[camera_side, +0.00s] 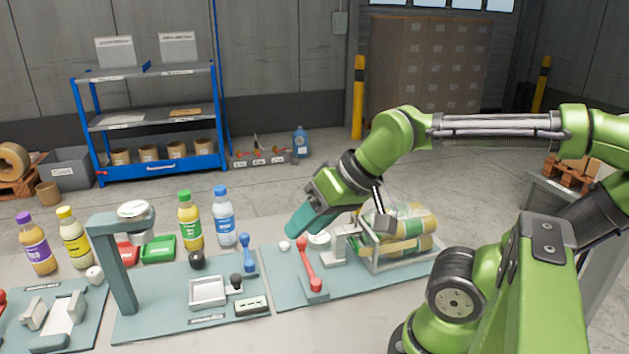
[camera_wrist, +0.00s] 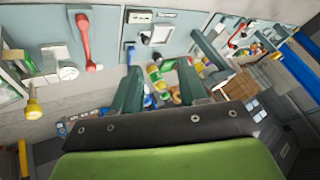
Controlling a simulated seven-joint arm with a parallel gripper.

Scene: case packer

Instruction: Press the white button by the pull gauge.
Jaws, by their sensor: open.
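The white button (camera_side: 284,246) is a small round knob on the teal mat, left of the red lever's tip in the side view. The pull gauge (camera_side: 319,239), with a pale round dial and grey body, stands just right of it. In the wrist view the dial (camera_wrist: 68,72) is at left, and a small white knob (camera_wrist: 99,67) that looks like the button is right of it. My gripper (camera_side: 300,222) appears just above the button in the side view, apparently not touching it. Its two teal fingers (camera_wrist: 158,82) are apart and empty in the wrist view.
A red lever (camera_side: 308,264) stands in front of the gauge. A wire-framed case of bottles (camera_side: 400,240) is to its right. A blue lever (camera_side: 247,252), bottles (camera_side: 190,220) and a tall teal stand (camera_side: 113,265) are left. Another white knob (camera_side: 94,274) sits at far left.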

